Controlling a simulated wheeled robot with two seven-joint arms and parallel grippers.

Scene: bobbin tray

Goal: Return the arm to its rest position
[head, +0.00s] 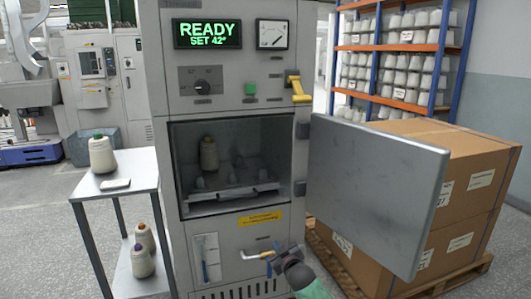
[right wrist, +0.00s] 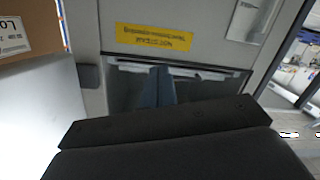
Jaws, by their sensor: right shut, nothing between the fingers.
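My right gripper (head: 272,258) is low in front of the grey cabinet (head: 223,113), below its open chamber and left of the open door (head: 375,180). The bobbin tray (head: 232,192) is in the chamber. A cream bobbin (head: 209,155) stands upright at its left, and several pegs show bare. My left gripper is not in view.
Stacked cardboard boxes (head: 440,150) on a pallet stand behind the door at right. A side table (head: 135,170) at left holds a bobbin (head: 102,154) on top, with two more bobbins on the lower shelf. A yellow label (right wrist: 153,37) is on the cabinet.

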